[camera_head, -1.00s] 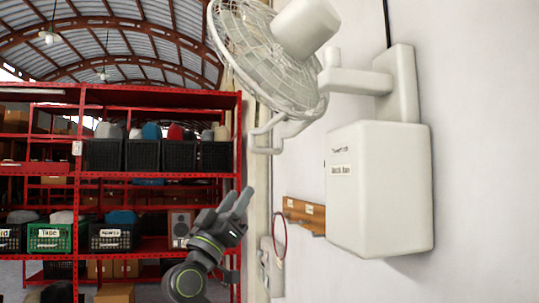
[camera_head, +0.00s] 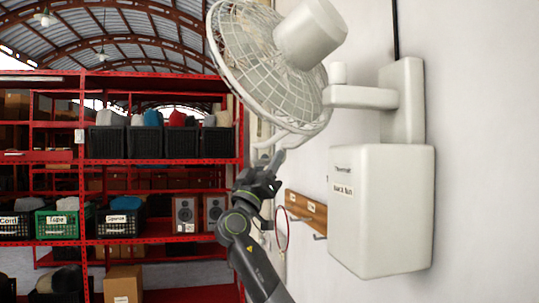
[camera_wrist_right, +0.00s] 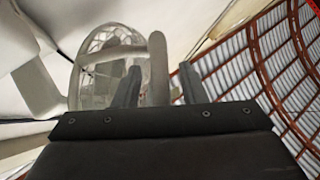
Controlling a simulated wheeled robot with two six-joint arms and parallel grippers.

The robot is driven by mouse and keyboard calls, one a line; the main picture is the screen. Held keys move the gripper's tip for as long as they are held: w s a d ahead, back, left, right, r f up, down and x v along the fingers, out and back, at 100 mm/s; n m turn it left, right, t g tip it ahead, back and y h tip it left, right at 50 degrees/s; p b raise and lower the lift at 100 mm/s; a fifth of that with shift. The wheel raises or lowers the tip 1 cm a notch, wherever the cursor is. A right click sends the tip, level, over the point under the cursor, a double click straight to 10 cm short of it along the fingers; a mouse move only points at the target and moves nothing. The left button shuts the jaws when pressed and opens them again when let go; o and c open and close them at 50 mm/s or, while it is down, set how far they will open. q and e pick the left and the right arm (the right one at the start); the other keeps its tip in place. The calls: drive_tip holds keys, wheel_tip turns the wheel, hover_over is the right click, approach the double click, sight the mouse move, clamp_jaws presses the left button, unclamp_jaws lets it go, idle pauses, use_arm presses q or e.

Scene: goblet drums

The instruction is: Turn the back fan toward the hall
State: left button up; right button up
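The white wall fan (camera_head: 262,65) is at the top centre of the head view, on a bracket arm (camera_head: 360,96) from the right wall. Its caged face points left and down. A pale bar (camera_head: 285,139) hangs under its cage. My right gripper (camera_head: 273,158) is just below that bar, pointing up. In the right wrist view, the fingers (camera_wrist_right: 158,82) stand apart, with the pale bar (camera_wrist_right: 157,48) showing between them and the fan cage (camera_wrist_right: 100,62) behind. Whether they touch the bar is unclear. My left gripper is out of view.
A white labelled box (camera_head: 385,220) juts from the wall under the bracket. A wooden hook rail (camera_head: 306,208) with a red-rimmed racket (camera_head: 282,230) is beside my right arm. Red shelves (camera_head: 160,161) with crates and speakers fill the left.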

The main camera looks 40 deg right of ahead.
sight(253, 156)
drive_tip(key=shift+d+r, duration=0.1)
clamp_jaws()
idle(0.4)
drive_tip(key=shift+a+f+n+t+y+b, duration=0.2)
drive_tip(key=shift+a+n+t+y+b, duration=0.1)
drive_tip(key=shift+a+t+b, duration=0.5)
drive_tip(key=a+n+t+y+b, duration=0.1)
drive_tip(key=a+t+b, duration=0.1)
drive_tip(key=s+a+n+t+y+b, duration=0.1)
drive_tip(key=a+t+b, duration=0.1)
drive_tip(key=t, duration=0.1)
drive_tip(key=s+a+n+t+y+b, duration=0.1)
drive_tip(key=t+y+b, duration=0.1)
drive_tip(key=t, duration=0.1)
drive_tip(key=shift+a+f+n, duration=0.1)
drive_tip(key=shift+a+n, duration=0.3)
drive_tip(key=s+a+n+t+y+b, duration=0.6)
drive_tip(key=s+a+n+t+y, duration=0.1)
drive_tip(key=y, duration=0.6)
drive_tip(key=shift+s+a+r+t, duration=0.3)
drive_tip(key=shift+a+t, duration=0.35)
drive_tip(key=shift+t, duration=0.55)
